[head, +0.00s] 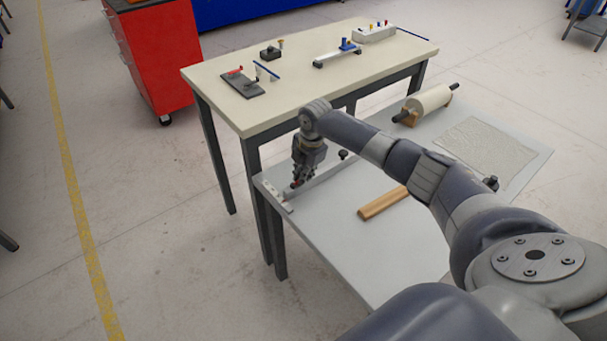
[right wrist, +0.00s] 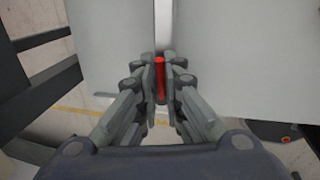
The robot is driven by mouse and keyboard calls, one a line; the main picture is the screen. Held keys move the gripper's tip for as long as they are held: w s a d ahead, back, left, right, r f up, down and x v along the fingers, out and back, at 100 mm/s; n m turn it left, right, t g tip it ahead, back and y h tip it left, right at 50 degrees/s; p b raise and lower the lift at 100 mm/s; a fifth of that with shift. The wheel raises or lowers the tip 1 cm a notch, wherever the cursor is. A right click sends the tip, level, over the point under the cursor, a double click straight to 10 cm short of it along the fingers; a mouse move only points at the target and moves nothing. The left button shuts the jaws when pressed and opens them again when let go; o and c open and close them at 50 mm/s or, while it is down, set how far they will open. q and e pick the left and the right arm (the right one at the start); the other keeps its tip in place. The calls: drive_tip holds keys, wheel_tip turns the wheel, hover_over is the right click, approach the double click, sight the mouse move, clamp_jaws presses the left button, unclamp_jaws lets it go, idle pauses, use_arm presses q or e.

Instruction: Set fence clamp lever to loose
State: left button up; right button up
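The red clamp lever (right wrist: 160,80) stands between the two fingertips of my right gripper (right wrist: 160,72) in the right wrist view. The fingers are close on both sides of it and appear to touch it. In the head view my right gripper (head: 298,178) points down over the near left corner of the grey board, and only a little of the red lever (head: 295,185) shows beneath it. The fence (head: 330,172) is a grey bar running from the lever toward the back right. It also shows in the wrist view as a pale strip (right wrist: 163,28). My left gripper is out of view.
The grey board (head: 365,255) carries a wooden strip (head: 383,203), a textured sheet (head: 476,148) and a roller (head: 428,102) on wooden supports. A cream table (head: 225,92) with small fixtures stands behind. My right arm covers part of the board.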

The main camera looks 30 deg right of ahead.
drive_tip(key=o, duration=0.3)
drive_tip(key=r, duration=0.4)
drive_tip(key=s+r, duration=0.1)
drive_tip(key=r, duration=0.3)
drive_tip(key=s+r, duration=0.1)
drive_tip(key=r, duration=0.2)
drive_tip(key=shift+s+d+r, duration=0.1)
drive_tip(key=shift+d+r, duration=0.05)
drive_tip(key=shift+r, duration=0.25)
